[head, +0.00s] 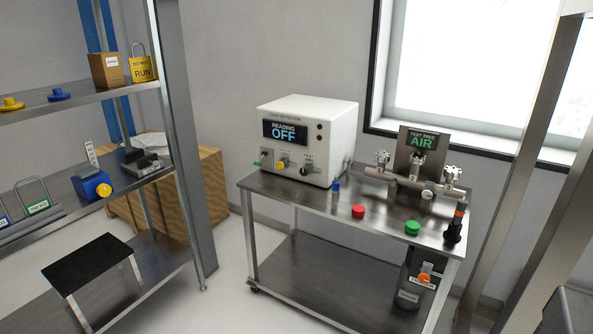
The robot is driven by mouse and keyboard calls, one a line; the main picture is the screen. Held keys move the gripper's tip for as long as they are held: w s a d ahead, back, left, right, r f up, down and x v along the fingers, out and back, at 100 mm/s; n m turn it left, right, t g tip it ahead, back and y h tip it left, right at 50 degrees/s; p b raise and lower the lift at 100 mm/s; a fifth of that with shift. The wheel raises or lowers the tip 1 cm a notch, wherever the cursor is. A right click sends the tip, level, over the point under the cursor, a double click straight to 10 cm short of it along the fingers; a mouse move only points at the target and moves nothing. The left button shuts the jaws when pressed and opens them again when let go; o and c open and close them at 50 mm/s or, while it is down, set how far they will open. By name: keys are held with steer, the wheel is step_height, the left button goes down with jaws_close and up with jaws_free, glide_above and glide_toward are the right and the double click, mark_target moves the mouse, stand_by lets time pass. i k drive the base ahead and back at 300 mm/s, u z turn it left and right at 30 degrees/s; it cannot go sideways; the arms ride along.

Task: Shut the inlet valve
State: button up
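A white leak detector (307,140) stands on the left part of a metal cart (300,203); its display reads "READING OFF". Its front has a yellow knob (280,165) and a dark handle (306,171) with a small label above it. A test tree (400,180) on the right of the cart has several metal valves along a pipe and a sign (421,142) reading "TEST TREE AIR". My gripper is not in view.
A dark cylinder (410,282) is on the lower shelf. Metal shelving (85,100) is at left; floor (222,270) between is clear.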

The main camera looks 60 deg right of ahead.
mark_target(303, 172)
steer(key=i, duration=0.95)
steer(key=z, duration=0.05)
